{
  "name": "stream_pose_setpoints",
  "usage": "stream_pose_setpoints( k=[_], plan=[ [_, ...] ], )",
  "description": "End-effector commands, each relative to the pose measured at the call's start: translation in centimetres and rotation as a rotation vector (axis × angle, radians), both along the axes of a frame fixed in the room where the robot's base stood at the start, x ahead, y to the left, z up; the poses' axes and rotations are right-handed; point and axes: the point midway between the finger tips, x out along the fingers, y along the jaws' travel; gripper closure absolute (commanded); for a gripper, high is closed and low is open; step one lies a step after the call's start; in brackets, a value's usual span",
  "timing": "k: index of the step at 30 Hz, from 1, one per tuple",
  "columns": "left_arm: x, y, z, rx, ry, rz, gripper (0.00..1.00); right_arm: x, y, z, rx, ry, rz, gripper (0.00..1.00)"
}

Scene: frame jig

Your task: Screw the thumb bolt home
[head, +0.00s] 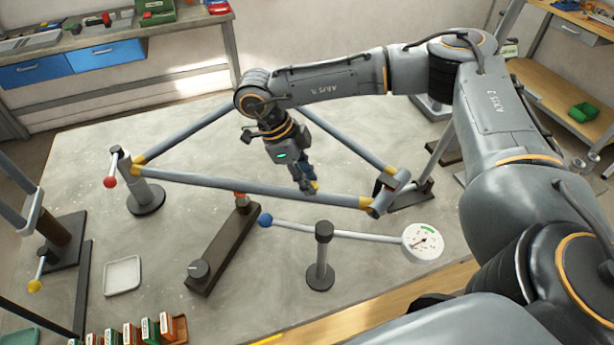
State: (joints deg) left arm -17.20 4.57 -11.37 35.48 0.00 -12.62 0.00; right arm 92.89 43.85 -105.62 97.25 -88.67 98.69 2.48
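A triangular frame of grey tubes with yellow ends (235,188) spans the table, held at a post on the left and a clamp on the right. My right gripper (308,186) points down at the middle of the frame, just behind its front tube. The thumb bolt is not clearly identifiable. My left gripper is out of view.
A dial gauge (422,240) on a blue-tipped arm stands in front of the frame. A dark bar with a knob (199,270), a white tray (122,275) and several small boxes lie left. A red-balled lever (110,181) is by the left post.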

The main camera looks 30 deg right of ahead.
Motion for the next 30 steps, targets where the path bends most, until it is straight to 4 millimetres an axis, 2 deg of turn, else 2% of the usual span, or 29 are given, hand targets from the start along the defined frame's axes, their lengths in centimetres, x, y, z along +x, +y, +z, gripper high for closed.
stream_pose_setpoints(
  k=[8, 14, 30],
  plan=[
    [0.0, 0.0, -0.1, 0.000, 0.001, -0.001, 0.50, 0.0, 0.0, 0.0, 0.000, 0.001, -0.017, 1.00],
    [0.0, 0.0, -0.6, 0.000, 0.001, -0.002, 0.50, 0.1, -0.1, -0.1, 0.001, 0.000, -0.097, 1.00],
    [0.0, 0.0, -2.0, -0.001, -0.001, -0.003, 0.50, 0.3, -0.6, -0.1, 0.004, 0.004, -0.569, 1.00]
  ],
)
